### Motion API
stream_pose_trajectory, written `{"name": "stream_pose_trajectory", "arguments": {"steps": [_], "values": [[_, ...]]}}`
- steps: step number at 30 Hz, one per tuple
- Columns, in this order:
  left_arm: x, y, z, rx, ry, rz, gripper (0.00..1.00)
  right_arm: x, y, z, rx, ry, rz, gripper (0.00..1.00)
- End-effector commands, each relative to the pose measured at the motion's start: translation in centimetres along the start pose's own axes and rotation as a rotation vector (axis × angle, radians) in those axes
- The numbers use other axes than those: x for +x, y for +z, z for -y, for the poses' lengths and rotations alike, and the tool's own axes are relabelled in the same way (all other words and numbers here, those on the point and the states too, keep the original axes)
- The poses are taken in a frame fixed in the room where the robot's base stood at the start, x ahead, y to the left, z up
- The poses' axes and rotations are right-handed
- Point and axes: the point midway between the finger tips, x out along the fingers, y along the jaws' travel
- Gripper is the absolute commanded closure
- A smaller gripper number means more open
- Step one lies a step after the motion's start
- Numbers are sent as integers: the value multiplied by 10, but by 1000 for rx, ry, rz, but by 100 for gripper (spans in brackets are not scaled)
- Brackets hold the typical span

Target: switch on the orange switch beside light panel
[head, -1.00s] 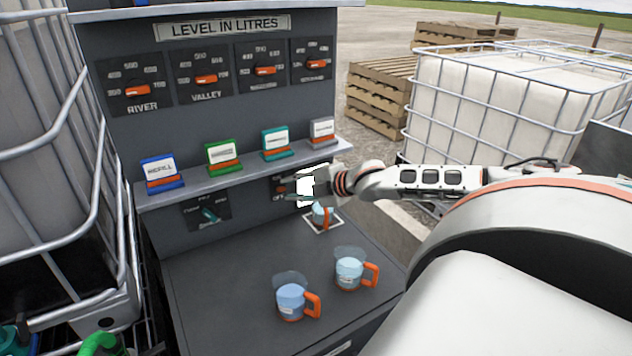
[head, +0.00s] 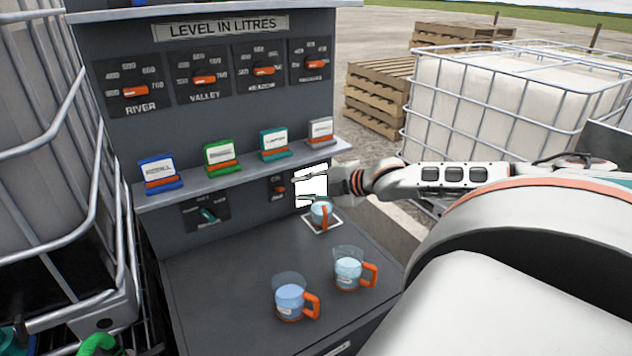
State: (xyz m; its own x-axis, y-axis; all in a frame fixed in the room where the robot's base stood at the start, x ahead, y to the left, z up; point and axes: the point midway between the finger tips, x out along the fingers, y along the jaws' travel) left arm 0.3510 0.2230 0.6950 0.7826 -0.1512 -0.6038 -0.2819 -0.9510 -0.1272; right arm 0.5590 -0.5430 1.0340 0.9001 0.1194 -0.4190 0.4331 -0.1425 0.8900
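The orange switch (head: 279,190) is on a small dark plate on the lower face of the grey console. Its lettering is too small to read, and I cannot tell its position. Just right of it is the light panel (head: 312,186), bright white and partly covered by my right gripper. My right gripper (head: 318,181) comes in from the right in front of the light panel, with its tips right of the switch and apparently apart from it. Its fingers are too small and blended with the white panel to tell whether they are open. My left gripper is not in view.
A jug (head: 321,213) stands on a white-edged square below the gripper. Two more jugs, one (head: 290,297) and another (head: 348,269), stand on the counter (head: 225,275). A shelf (head: 243,172) with several coloured cards overhangs the switch. A teal knob (head: 208,215) is to the left.

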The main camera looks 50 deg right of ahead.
Motion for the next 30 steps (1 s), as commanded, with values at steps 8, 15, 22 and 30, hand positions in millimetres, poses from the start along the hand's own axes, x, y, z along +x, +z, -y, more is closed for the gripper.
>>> {"name": "stream_pose_trajectory", "arguments": {"steps": [8, 15, 22, 30], "values": [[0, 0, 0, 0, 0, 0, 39, -21, 1, 2, 1, -3, 2, 75], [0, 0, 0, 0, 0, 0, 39, -37, 0, 0, -2, -1, 1, 75], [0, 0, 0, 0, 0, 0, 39, -42, 0, -1, -4, 0, 2, 75], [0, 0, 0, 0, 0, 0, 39, -41, 0, -1, -4, 0, 2, 75]]}}
